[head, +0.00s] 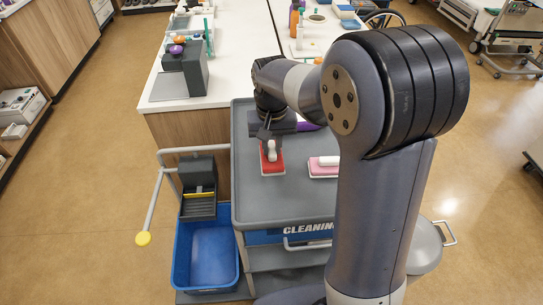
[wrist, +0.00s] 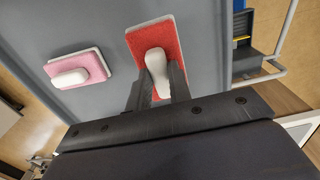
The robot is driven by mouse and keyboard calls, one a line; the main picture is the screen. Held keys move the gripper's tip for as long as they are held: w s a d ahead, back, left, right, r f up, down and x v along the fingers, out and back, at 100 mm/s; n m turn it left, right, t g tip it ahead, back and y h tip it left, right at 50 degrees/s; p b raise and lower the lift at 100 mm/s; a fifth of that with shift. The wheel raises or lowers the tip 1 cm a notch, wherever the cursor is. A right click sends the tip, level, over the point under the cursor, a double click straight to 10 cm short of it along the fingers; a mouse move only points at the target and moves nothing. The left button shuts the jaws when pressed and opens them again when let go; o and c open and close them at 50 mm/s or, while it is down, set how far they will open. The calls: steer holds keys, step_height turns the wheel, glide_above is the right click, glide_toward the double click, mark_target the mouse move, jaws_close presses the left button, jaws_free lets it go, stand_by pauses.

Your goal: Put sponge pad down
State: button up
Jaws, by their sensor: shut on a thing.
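A red sponge pad with a white handle (head: 272,165) is on or just above the grey top of the cleaning cart (head: 285,208), near its left side. The same red sponge pad (wrist: 142,42) shows in the wrist view. My gripper (head: 271,140) is above the pad, shut on its white handle; the fingers (wrist: 158,82) sit on both sides of the handle in the wrist view. A pink sponge pad with a white handle (head: 324,167) lies to the right on the cart top, partly hidden by my arm. I cannot tell whether the red pad touches the cart.
A blue bucket (head: 207,255) with a wringer (head: 198,190) stands left of the cart. A white counter (head: 235,75) with bottles and a grey stand (head: 190,72) is behind. The cart top in front of the pads is clear.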

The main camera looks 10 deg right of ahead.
mark_target(272, 157)
steer(key=shift+f, duration=2.35)
steer(key=shift+f, duration=0.2)
steer(key=o, duration=0.9)
steer(key=shift+r, duration=0.2)
step_height(272, 157, up, 12)
